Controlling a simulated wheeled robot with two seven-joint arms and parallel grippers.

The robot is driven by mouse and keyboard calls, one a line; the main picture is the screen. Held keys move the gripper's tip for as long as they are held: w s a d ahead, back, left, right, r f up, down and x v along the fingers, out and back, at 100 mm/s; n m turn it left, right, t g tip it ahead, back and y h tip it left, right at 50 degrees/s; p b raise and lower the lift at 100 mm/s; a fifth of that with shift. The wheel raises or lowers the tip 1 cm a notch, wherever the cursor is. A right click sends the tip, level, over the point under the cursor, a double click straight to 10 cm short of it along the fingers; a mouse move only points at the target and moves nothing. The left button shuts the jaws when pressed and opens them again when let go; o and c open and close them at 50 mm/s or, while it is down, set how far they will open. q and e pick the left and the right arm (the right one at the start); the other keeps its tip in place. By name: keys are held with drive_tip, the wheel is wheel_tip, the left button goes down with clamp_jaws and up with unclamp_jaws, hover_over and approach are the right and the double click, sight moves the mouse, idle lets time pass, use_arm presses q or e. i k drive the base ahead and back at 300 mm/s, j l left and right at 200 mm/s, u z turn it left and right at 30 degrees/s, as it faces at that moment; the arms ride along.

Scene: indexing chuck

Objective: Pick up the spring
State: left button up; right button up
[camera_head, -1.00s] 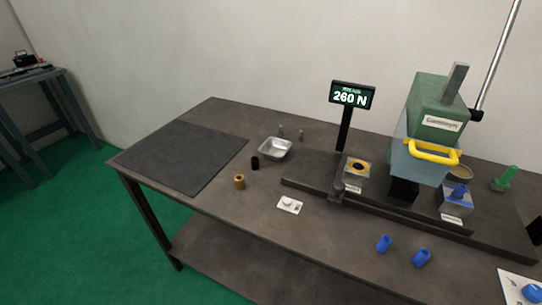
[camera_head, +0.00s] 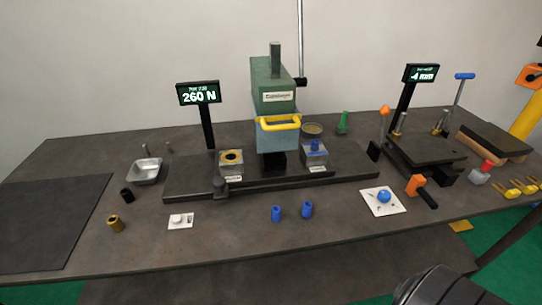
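I cannot clearly make out a spring at this size. Small pieces on the table include a brass-coloured cylinder (camera_head: 116,224) at the front left and a black cylinder (camera_head: 127,195) just behind it. Two blue cylindrical pieces, one on the left (camera_head: 276,213) and one on the right (camera_head: 307,209), stand in front of the press (camera_head: 272,85). A white card (camera_head: 181,221) with a small pale piece on it lies left of them. Neither of my grippers shows; a dark part at the bottom right edge seems to be my arm.
A metal tray (camera_head: 146,178) stands at the left and a dark mat (camera_head: 50,215) covers the table's left end. A white card with a blue ball (camera_head: 384,197), an orange-handled tool (camera_head: 418,187) and a second station (camera_head: 428,152) stand at the right. The table's front strip (camera_head: 240,255) is bare.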

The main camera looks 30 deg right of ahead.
sight(314, 143)
drive_tip(key=z, duration=1.35)
